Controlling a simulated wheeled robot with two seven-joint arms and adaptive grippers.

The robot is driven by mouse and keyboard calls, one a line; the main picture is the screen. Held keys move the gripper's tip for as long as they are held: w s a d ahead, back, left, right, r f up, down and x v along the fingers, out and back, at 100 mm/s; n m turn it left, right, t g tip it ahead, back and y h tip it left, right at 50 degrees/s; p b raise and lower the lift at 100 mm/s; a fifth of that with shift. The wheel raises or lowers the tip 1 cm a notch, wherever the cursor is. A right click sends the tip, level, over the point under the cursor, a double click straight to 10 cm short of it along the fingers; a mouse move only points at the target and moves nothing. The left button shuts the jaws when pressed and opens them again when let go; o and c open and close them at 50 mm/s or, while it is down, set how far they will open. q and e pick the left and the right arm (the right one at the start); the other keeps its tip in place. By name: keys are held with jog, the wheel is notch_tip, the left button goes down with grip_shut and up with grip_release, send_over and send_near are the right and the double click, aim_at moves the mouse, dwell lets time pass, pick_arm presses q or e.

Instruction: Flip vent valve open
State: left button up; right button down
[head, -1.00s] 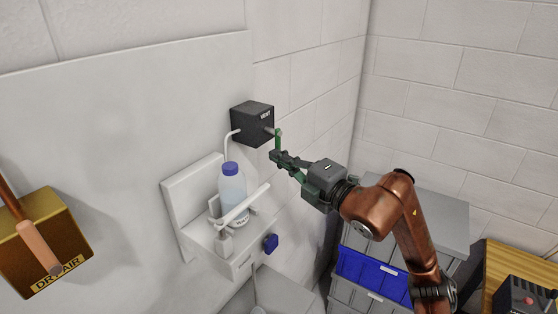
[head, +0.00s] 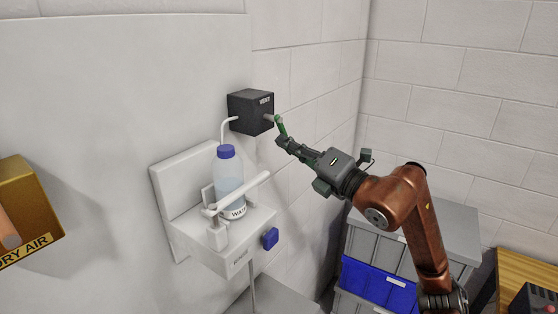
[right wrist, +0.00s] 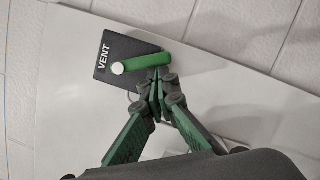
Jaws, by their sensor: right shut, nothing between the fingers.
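The vent valve is a black box (head: 250,112) marked VENT on the wall, with a green lever (head: 281,126) on its right side. In the right wrist view the lever (right wrist: 145,64) reaches right from a pale round pivot on the box (right wrist: 110,50). My right gripper (head: 281,141) is shut and empty, with its tips at the lever's free end. In the right wrist view its tips (right wrist: 157,79) sit just below that end; I cannot tell whether they touch it.
A white wall holder (head: 232,250) with a water bottle (head: 229,180) and a white bar stands below the vent box. A gold DRY AIR box (head: 30,205) is at the left edge. Grey drawers with a blue bin (head: 378,284) stand below my right arm.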

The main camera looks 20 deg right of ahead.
jog(key=d+n+y+b, duration=0.1)
jog(key=n, duration=0.2)
jog(key=w+d+r+n+y+b, duration=0.1)
jog(key=n, duration=0.3)
jog(key=w+d+n+y+b, duration=0.1)
jog(key=n+b, duration=0.1)
jog(key=n, duration=0.1)
jog(key=shift+w+r+g, duration=0.15)
jog(key=shift+r+g, duration=0.15)
jog(key=shift+f, duration=0.1)
notch_tip(320, 180, down, 5)
jog(key=b, duration=0.4)
jog(key=r+b+v, duration=0.1)
jog(key=b+v, duration=0.1)
jog(key=v, duration=0.8)
jog(key=shift+s+a, duration=0.3)
jog(key=shift+a, duration=0.05)
jog(key=shift+r, duration=0.1)
